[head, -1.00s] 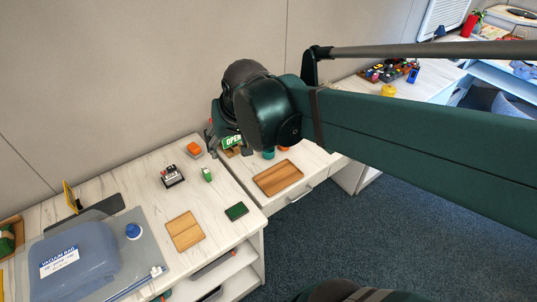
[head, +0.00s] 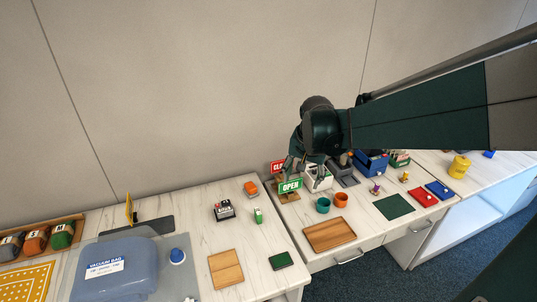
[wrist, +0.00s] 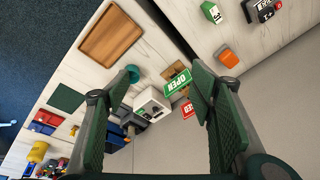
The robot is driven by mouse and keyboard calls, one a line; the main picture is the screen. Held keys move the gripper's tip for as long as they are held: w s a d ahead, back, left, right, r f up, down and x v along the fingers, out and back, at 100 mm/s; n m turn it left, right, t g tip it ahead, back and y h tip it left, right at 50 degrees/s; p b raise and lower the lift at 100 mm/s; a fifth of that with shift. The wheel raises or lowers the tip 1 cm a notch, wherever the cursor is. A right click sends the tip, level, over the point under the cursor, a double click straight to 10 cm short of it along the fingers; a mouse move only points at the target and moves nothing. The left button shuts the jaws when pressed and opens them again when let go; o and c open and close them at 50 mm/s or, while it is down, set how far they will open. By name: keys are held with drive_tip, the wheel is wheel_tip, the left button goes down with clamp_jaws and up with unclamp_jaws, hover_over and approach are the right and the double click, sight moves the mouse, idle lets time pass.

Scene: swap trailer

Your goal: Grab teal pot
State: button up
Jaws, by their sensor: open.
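The teal pot (head: 323,205) is a small round open-topped pot on the white wood-grain counter, just left of an orange pot (head: 341,200) in the head view. In the wrist view the teal pot (wrist: 133,73) shows near the left finger's tip, partly hidden by that finger. My gripper (head: 293,165) hangs above the back of the counter, behind and left of the teal pot, near the green OPEN sign (head: 290,186). In the wrist view its two green fingers are wide apart and nothing is between them at the tips (wrist: 160,90); the gripper is open and empty.
A wooden tray (head: 329,234) lies in front of the pots. The OPEN sign and a white machine (head: 318,178) stand close behind them. A dark green mat (head: 394,206) lies to the right. A blue case (head: 125,262) is at the left. Bare counter shows around the tray.

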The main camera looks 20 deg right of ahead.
drive_tip(key=w+d+f+m+g, duration=0.25)
drive_tip(key=w+d+f, duration=0.35)
drive_tip(key=d+f, duration=0.3)
drive_tip(key=m+b, duration=0.2)
drive_tip(key=m, duration=0.2)
hover_over(323, 205)
drive_tip(key=s+a, duration=0.2)
wheel_tip(323, 205, down, 12)
drive_tip(key=shift+d+g+y, duration=0.1)
drive_tip(key=shift+g+y, duration=0.15)
drive_tip(key=shift+y, duration=0.15)
drive_tip(key=shift+f, duration=1.25)
drive_tip(key=shift+f, duration=0.15)
drive_tip(key=shift+d+f+b, duration=0.1)
drive_tip(key=shift+f+b, duration=0.45)
drive_tip(key=shift+f, duration=1.9)
